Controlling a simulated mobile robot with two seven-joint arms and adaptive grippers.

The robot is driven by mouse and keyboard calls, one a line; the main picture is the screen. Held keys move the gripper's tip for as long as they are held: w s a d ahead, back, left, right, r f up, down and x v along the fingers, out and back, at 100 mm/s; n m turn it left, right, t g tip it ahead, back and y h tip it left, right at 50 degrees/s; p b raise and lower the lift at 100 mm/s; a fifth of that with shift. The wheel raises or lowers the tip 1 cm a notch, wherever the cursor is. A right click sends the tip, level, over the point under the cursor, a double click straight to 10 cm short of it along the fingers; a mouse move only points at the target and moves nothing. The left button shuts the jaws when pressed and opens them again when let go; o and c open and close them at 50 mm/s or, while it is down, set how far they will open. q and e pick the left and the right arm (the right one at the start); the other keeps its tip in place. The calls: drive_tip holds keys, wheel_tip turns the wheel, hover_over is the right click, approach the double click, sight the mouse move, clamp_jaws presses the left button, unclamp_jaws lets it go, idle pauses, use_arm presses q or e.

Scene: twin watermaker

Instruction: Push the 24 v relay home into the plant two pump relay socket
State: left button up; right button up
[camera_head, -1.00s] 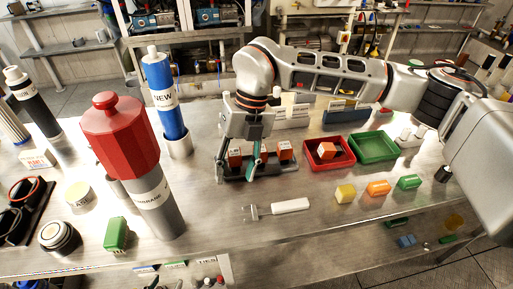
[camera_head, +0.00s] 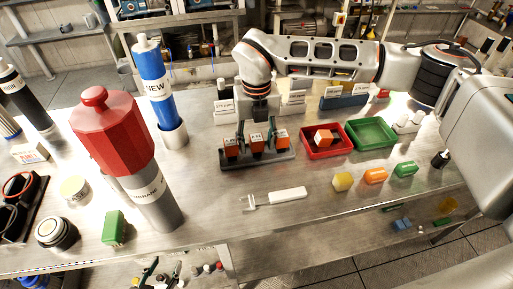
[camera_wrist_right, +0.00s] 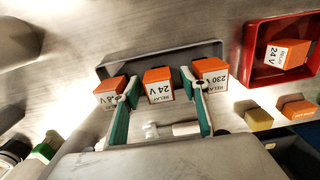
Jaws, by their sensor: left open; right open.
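An orange 24 V relay (camera_head: 257,141) stands upright in the middle of a dark socket strip (camera_head: 232,164); it also shows in the right wrist view (camera_wrist_right: 158,84). An 8 V-looking, partly hidden label marks the relay on its left (camera_head: 232,147), and a 230 V relay (camera_head: 282,137) stands on its right. My right gripper (camera_wrist_right: 159,82) is open, with its teal-padded fingers on either side of the middle relay and visible gaps. Whether that relay is fully seated cannot be told. Another 24 V relay (camera_head: 323,138) lies in the red bin. My left gripper is not in view.
The red bin (camera_head: 345,151) and an empty green bin (camera_head: 388,146) stand right of the strip. A white-handled tool (camera_head: 287,195) lies in front. Yellow, orange and green blocks lie front right. A tall red-capped cylinder (camera_head: 107,140) and blue filter (camera_head: 155,90) stand left.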

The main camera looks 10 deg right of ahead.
sight(257, 137)
drive_tip(key=shift+f, duration=0.1)
drive_tip(key=c, duration=1.2)
wheel_tip(257, 137, up, 20)
drive_tip(key=shift+b, duration=0.3)
clamp_jaws()
